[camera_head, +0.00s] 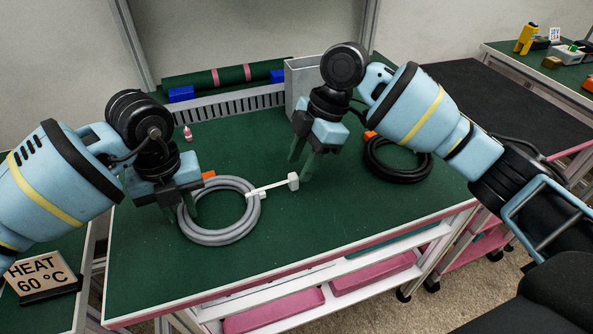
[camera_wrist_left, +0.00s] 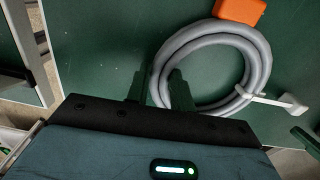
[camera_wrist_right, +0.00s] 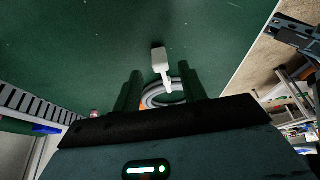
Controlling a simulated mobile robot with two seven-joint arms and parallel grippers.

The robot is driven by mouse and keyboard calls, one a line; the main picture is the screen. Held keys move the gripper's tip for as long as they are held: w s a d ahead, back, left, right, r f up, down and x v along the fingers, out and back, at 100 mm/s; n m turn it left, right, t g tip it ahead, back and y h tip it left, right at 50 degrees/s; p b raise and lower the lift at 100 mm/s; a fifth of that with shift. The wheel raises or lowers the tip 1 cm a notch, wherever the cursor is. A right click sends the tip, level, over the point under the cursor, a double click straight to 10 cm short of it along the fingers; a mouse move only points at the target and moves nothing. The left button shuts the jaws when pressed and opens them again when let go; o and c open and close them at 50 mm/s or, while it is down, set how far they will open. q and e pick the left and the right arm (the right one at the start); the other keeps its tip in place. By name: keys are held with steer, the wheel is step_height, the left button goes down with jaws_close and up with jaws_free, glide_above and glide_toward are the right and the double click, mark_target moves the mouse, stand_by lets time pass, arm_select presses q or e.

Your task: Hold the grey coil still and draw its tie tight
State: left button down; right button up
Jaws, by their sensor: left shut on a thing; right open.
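The grey coil (camera_head: 238,234) lies flat on the green table top, left of the middle. It also shows in the left wrist view (camera_wrist_left: 262,62). My left gripper (camera_head: 184,211) is shut on the left side of the coil, with one finger inside the ring and one outside. The white tie (camera_head: 268,187) wraps the coil's right side, and its tail ends in a white square tab (camera_head: 293,181). My right gripper (camera_head: 306,170) is open and empty just above and beside the tab. In the right wrist view the tab (camera_wrist_right: 158,55) lies ahead of and between the fingers.
An orange block (camera_head: 208,175) sits at the coil's far edge. A black coil (camera_head: 398,172) with an orange piece lies to the right. A grey slotted rail and metal bin (camera_head: 300,78) stand behind. The table's front is clear.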

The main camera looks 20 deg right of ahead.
steer(key=v, duration=0.8)
steer(key=shift+d, duration=0.1)
arm_select(q)
steer(key=c, duration=1.1)
jaws_free()
step_height(320, 180, up, 12)
steer(key=shift+r, duration=0.1)
arm_select(e)
steer(key=shift+r, duration=0.15)
